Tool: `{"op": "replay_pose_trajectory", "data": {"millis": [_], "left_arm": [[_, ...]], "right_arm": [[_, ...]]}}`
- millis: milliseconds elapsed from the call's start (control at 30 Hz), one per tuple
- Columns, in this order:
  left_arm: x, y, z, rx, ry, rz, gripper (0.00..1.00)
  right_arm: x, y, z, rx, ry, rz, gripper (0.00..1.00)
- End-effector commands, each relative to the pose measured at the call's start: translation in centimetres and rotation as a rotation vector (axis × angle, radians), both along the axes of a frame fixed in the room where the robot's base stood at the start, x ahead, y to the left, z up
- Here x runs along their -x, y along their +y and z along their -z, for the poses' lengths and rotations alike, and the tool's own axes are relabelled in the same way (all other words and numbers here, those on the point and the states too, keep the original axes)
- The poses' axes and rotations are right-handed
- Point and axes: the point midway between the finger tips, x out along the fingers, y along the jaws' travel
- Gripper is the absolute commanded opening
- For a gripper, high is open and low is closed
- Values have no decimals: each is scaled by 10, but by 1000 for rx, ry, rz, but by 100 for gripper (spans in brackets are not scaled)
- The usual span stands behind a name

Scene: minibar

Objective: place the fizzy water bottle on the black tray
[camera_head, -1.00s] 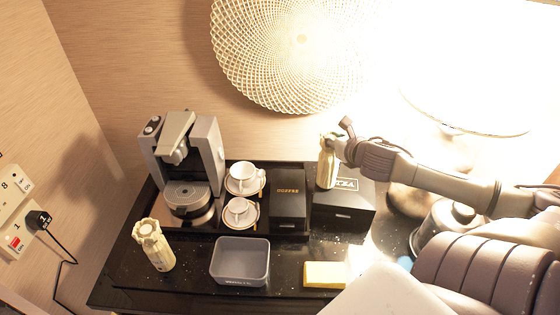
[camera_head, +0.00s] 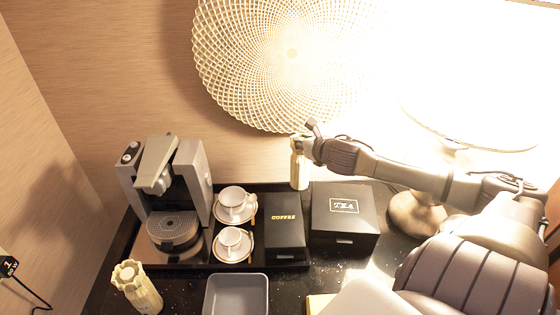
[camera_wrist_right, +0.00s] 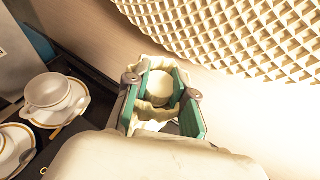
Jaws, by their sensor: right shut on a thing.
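The fizzy water bottle (camera_head: 299,172) is pale and upright in the head view, at the back between the coffee box and the tea box. My right gripper (camera_head: 303,147) is shut on its upper part. In the right wrist view, the gripper's teal pads (camera_wrist_right: 162,108) sit on both sides of the bottle's round pale top (camera_wrist_right: 158,88). Whether the bottle's base touches anything is unclear. The black tray (camera_head: 195,266) lies under the coffee machine, cups and coffee box. My left gripper is not in view.
The coffee machine (camera_head: 172,190) stands at left on the tray. Two white cups (camera_head: 232,200) on saucers and the coffee box (camera_head: 284,222) fill its right part. The tea box (camera_head: 345,215) is right of it. A grey bin (camera_head: 236,295) and pale fluted vessel (camera_head: 137,288) stand in front.

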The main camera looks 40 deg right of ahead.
Motion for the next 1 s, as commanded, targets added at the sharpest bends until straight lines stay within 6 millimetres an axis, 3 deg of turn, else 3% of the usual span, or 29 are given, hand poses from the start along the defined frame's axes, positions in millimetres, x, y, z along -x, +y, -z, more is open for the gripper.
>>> {"op": "replay_pose_trajectory", "data": {"millis": [400, 567, 800, 1000], "left_arm": [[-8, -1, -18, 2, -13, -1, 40], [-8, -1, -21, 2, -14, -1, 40], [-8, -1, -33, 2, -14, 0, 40], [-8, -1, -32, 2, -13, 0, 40]], "right_arm": [[-50, 31, 28, -4, -6, -3, 0], [-54, 35, 38, -3, -1, -5, 0], [-54, 34, 69, -4, -3, -4, 0], [-53, 34, 74, 1, -3, -5, 0]]}}
